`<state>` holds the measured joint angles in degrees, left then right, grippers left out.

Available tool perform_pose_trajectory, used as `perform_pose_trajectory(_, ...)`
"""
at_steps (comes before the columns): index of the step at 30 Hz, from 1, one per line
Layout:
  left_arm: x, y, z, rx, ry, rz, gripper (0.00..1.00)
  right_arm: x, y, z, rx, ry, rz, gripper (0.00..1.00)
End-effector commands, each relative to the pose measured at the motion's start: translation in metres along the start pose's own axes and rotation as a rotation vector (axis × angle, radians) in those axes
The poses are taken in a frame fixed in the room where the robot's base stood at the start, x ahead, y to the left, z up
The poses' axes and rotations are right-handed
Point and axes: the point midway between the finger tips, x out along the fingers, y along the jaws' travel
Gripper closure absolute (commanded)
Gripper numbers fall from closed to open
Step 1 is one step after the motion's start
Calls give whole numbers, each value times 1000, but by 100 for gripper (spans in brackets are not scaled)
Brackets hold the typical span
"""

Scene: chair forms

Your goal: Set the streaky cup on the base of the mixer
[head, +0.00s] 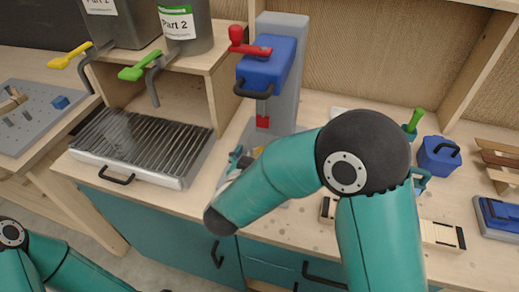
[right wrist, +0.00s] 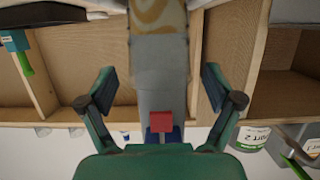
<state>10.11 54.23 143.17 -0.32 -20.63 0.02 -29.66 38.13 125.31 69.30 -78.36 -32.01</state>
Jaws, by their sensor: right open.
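The mixer (head: 284,75) stands at the back of the counter, with a grey column, blue head and red lever. The streaky cup (right wrist: 158,14), tan with brown wavy bands, shows at the top of the right wrist view, in front of the grey column. In the head view only a small yellowish bit of it (head: 258,152) shows by the mixer's base; my right arm hides the rest. I cannot tell whether its bottom rests on the base. My right gripper (right wrist: 158,82) is open, its fingers apart with nothing gripped between them. My left gripper is out of view.
A grill-topped drip tray (head: 145,140) lies left of the mixer, below dispensers with yellow (head: 70,56) and green (head: 139,72) handles. Blue and green items (head: 437,155) and wooden pieces (head: 500,158) stand at the right. A pegboard (head: 40,112) lies far left.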

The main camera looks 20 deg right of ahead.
Motion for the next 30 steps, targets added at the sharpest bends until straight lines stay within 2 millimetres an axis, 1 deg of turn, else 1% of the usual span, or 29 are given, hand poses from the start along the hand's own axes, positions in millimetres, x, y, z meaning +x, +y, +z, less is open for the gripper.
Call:
perform_pose_trajectory(1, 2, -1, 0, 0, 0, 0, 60, -12, -1, 1, -1, 2, -6, 9)
perform_pose_trajectory(6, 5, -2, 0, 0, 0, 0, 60, -45, -1, 1, -1, 2, -5, 9)
perform_pose_trajectory(9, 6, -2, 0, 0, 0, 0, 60, -60, -1, 0, 0, 2, -3, 9)
perform_pose_trajectory(12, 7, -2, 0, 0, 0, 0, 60, -69, 0, 0, 0, 1, -1, 9)
perform_pose_trajectory(17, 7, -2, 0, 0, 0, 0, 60, -75, 0, 0, -1, 0, 0, 9)
perform_pose_trajectory(30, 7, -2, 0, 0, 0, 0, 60, -75, 0, 0, -1, 0, 0, 9)
